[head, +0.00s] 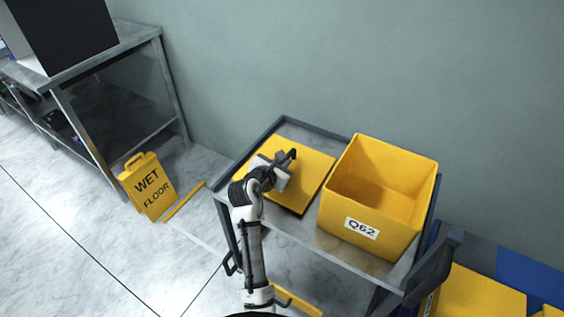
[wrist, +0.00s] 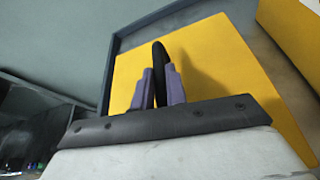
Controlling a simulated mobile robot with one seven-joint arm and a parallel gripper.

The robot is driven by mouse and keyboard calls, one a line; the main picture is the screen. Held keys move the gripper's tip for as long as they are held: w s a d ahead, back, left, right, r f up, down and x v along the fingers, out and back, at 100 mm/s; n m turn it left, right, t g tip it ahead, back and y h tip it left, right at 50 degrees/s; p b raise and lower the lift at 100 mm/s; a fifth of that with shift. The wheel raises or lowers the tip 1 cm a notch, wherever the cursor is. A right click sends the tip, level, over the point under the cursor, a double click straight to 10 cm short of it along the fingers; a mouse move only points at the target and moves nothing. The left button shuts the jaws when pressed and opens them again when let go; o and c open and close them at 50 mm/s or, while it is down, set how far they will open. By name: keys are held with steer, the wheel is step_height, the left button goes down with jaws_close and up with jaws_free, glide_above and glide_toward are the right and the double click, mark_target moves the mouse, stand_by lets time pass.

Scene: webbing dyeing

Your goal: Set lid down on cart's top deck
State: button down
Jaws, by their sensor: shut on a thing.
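The yellow lid (head: 306,162) lies flat over the left part of the cart's top deck (head: 292,226), beside an open yellow bin. In the wrist view the lid (wrist: 215,65) fills the middle, with a black upright handle on it. My gripper (head: 283,165) is above the lid, and in the wrist view its two purple-grey fingers (wrist: 160,85) are shut on the black handle. The lid looks level and within the deck's raised rim. I cannot tell whether its underside touches the deck.
The open yellow bin (head: 375,185) labelled Q62 stands right of the lid. A yellow wet floor sign (head: 148,187) stands on the floor left of the cart. A metal table (head: 130,42) is at the upper left. More yellow containers (head: 475,295) are at the lower right. A wall is behind the cart.

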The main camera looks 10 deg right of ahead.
steer(key=c, duration=1.4)
jaws_free()
